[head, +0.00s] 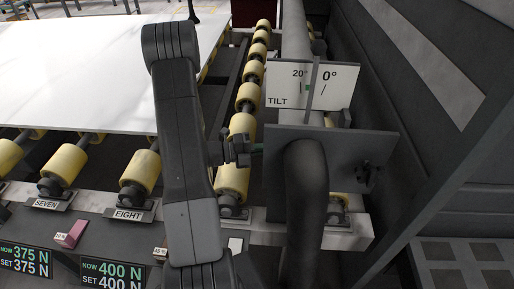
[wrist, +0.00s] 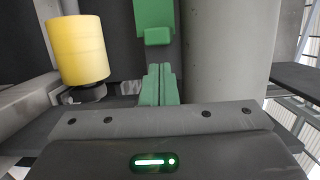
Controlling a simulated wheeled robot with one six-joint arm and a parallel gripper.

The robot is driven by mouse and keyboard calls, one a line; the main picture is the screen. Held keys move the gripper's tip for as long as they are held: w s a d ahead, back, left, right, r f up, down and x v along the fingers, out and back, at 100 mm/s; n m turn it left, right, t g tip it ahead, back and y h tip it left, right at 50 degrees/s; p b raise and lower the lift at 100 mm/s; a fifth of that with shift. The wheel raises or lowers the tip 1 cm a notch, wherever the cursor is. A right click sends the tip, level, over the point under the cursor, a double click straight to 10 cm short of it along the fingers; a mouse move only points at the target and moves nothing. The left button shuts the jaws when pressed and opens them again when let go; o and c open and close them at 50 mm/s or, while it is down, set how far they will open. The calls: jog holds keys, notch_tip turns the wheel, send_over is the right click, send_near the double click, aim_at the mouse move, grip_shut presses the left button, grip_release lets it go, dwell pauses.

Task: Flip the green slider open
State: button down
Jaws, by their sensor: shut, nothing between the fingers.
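A green piece, which looks like the green slider (wrist: 154,15), hangs at the top centre of the wrist view with a small tab at its lower end. My gripper (wrist: 159,68) shows below it as two green fingers pressed together, with nothing between them. The fingertips point up toward the tab, and a gap shows between them. In the head view my gripper (head: 259,148) reaches right to the left edge of a dark plate. The slider cannot be made out for certain in the head view; the plate and my arm block that area.
A tilt scale sign (head: 333,84) stands above the dark plate (head: 352,151). A thick grey pipe (wrist: 226,55) is close to the right of my fingers. A yellow roller (wrist: 76,50) is to the left. A white slab (head: 80,65) lies on rollers at the left.

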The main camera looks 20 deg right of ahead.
jog(key=shift+x, duration=1.95)
jog(key=shift+w+p, duration=0.1)
jog(key=shift+p, duration=0.2)
jog(key=w+d+p, duration=0.1)
jog(key=w+d, duration=0.2)
jog(key=w, duration=0.3)
jog(key=shift+w+d, duration=0.2)
jog(key=shift+d, duration=0.1)
